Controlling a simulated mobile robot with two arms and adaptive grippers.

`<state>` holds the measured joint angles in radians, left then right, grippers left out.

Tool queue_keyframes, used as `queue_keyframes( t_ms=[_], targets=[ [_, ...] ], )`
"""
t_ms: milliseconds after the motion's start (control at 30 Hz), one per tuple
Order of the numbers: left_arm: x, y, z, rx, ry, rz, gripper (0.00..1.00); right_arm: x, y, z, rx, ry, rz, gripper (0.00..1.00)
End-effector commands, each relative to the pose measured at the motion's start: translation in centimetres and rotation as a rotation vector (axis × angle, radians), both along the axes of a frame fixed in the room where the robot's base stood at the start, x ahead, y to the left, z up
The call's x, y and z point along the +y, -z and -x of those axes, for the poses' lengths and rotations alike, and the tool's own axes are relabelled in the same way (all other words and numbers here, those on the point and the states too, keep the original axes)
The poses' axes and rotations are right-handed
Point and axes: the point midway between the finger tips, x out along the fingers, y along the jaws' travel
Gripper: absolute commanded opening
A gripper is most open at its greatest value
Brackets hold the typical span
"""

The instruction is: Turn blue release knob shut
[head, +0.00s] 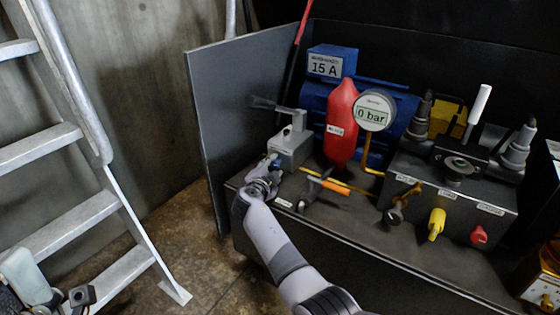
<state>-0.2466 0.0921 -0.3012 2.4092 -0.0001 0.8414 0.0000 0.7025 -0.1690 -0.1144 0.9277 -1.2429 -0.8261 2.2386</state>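My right gripper (268,172) reaches up to the front left of the grey valve block (291,146) on the hydraulic unit, at the block's lower left. I cannot clearly make out the blue release knob; my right gripper covers this part of the block. The fingers are small and overlap the block, so I cannot tell whether they are open or shut, or touching anything. Part of my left arm (30,278) shows in the lower left corner. Its fingers cannot be made out clearly.
Beside the block stand a red accumulator (341,125), a gauge reading 0 bar (373,112) and an orange-handled lever (335,186). A control box with yellow (436,224) and red (479,236) knobs is to the right. A metal ladder (60,185) stands left; the floor between is clear.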

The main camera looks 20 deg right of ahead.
Motion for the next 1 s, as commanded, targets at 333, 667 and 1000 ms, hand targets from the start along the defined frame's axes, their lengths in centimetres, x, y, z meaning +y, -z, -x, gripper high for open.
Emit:
queue_keyframes(
  t_ms=[333,667,1000],
  targets=[
    [-0.01,0.33,0.03,0.011,0.001,-0.004,0.40,0.20,0.09,0.03,0.001,0.000,0.001,0.35],
    [0.03,0.23,0.06,0.008,0.000,-0.002,0.40,0.15,0.09,0.02,0.000,0.001,0.001,0.14],
    [0.13,-0.04,0.08,-0.002,-0.003,0.008,0.40,0.13,0.08,0.02,0.001,0.001,0.002,0.00]
  ],
)
